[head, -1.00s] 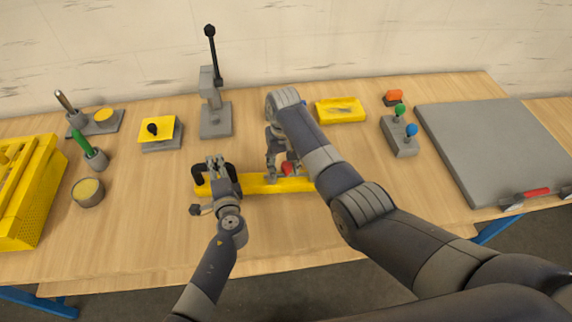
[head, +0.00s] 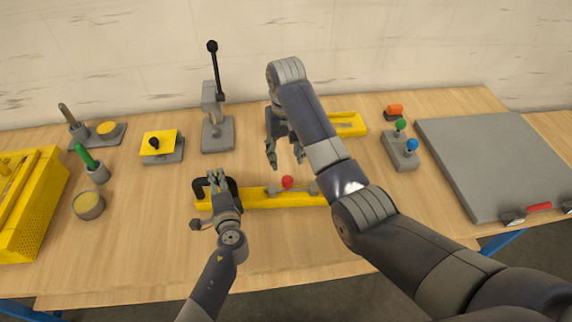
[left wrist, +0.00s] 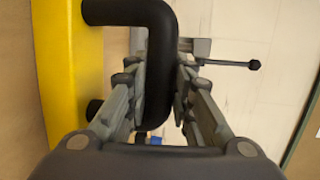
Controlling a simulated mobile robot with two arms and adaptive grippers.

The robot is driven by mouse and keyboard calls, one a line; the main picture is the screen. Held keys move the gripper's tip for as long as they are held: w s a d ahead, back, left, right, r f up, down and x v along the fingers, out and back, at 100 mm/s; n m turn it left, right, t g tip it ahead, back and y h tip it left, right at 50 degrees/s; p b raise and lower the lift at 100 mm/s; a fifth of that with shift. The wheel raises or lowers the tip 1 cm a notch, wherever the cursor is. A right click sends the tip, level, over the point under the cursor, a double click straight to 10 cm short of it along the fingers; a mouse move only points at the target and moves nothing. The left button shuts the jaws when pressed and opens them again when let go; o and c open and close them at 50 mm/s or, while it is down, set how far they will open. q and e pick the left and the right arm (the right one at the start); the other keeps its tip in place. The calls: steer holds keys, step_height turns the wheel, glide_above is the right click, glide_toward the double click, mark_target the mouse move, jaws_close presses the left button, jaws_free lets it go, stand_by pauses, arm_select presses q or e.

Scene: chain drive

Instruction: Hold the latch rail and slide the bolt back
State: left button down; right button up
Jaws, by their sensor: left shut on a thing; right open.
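The latch rail (head: 255,198) is a long yellow bar lying on the table, with a black handle (head: 232,185) at its left end. The grey bolt (head: 305,188) with a red knob (head: 287,182) sits along its top. My left gripper (head: 216,180) is shut on the black handle. In the left wrist view the handle (left wrist: 160,60) stands between the fingers, beside the yellow rail (left wrist: 68,70). My right gripper (head: 285,157) is open and empty, above and behind the red knob and apart from it. My right forearm hides the rail's right end.
A grey lever press (head: 217,133) and a yellow-topped block (head: 160,145) stand behind the rail. A yellow tray (head: 348,124) is partly behind my right arm. A grey joystick box (head: 401,155) stands at right. Table in front of the rail is clear.

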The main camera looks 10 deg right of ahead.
arm_select(q)
steer(key=shift+a, duration=0.1)
arm_select(e)
steer(key=shift+r, duration=0.4)
arm_select(q)
steer(key=c, duration=1.3)
jaws_free()
arm_select(e)
steer(key=shift+a, duration=0.1)
